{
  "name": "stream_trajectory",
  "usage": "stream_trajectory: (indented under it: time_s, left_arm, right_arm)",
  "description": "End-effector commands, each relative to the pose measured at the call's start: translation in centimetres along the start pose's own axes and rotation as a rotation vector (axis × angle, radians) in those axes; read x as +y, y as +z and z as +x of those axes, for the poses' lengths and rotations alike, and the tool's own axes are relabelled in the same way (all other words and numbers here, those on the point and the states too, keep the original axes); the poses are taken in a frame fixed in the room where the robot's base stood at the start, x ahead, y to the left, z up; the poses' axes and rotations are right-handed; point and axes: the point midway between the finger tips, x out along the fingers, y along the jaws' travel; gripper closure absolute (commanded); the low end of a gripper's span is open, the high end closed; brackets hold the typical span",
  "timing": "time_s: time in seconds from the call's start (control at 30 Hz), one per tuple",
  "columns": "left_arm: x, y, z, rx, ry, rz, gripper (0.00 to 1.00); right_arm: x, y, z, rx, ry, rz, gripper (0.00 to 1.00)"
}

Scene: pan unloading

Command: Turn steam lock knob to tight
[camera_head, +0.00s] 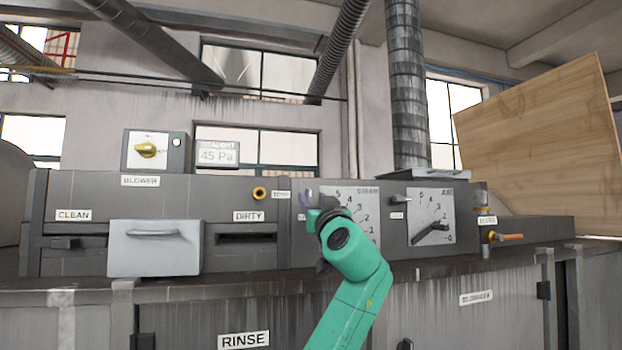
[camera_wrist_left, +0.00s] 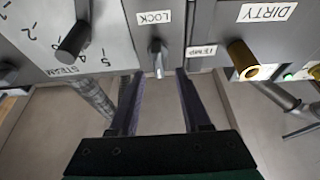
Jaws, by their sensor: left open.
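The steam lock knob (camera_wrist_left: 158,57) is a small grey knob with a pale pointer, next to the LOCK label (camera_wrist_left: 154,17) in the left wrist view. My left gripper (camera_wrist_left: 156,74) is open, its two dark fingers apart, with the knob showing between and just beyond the fingertips. I see no contact. The steam dial (camera_head: 362,207) is partly hidden by my green arm. Its dark pointer knob (camera_wrist_left: 73,42) shows in the wrist view. My right gripper is not in view.
A yellow-rimmed round port (camera_wrist_left: 247,66) sits beside the lock knob; it also shows in the head view (camera_head: 260,193). The air dial (camera_head: 432,217) and an orange-handled valve (camera_head: 508,237) are to the right. A light grey drawer front (camera_head: 154,248) is at left.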

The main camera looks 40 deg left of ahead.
Motion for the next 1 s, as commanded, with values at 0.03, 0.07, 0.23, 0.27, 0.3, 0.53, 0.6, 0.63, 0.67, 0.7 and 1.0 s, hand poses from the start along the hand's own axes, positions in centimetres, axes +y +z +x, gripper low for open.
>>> stream_trajectory:
  time_s: [0.03, 0.07, 0.23, 0.27, 0.3, 0.53, 0.6, 0.63, 0.67, 0.7, 1.0]
  left_arm:
    - [0.0, -0.7, 1.3, 0.0, -0.001, 0.004, 0.53]
    - [0.0, -0.6, 1.7, -0.001, -0.002, 0.004, 0.53]
    - [0.1, -0.1, 2.9, 0.0, 0.001, 0.001, 0.53]
    - [0.1, 0.0, 2.9, 0.0, 0.002, 0.001, 0.53]
    - [0.1, 0.1, 2.9, 0.0, 0.002, 0.001, 0.53]
    - [0.1, 0.1, 2.8, 0.0, 0.002, 0.0, 0.87]
    - [0.1, 0.1, 2.8, 0.0, 0.002, 0.0, 1.0]
    - [0.1, 0.1, 2.8, 0.0, 0.002, 0.0, 1.0]
    - [0.1, 0.1, 2.8, 0.0, 0.002, 0.0, 1.0]
    - [0.1, 0.1, 2.8, 0.0, 0.002, 0.0, 1.0]
    - [0.1, 0.2, 2.8, -0.001, 0.017, 0.032, 1.0]
  right_arm:
    - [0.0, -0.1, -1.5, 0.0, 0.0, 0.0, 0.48]
    - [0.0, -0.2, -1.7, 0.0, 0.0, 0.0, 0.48]
    - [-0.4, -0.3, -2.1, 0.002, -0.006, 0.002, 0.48]
    - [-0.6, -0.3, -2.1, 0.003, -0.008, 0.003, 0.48]
    - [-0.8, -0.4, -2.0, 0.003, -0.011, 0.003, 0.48]
    - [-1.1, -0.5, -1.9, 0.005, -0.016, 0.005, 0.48]
    - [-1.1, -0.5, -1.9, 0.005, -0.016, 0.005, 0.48]
    - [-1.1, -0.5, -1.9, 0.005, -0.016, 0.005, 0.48]
    - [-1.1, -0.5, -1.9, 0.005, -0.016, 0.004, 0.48]
    - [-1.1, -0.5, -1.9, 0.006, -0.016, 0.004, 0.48]
    - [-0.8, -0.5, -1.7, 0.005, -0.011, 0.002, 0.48]
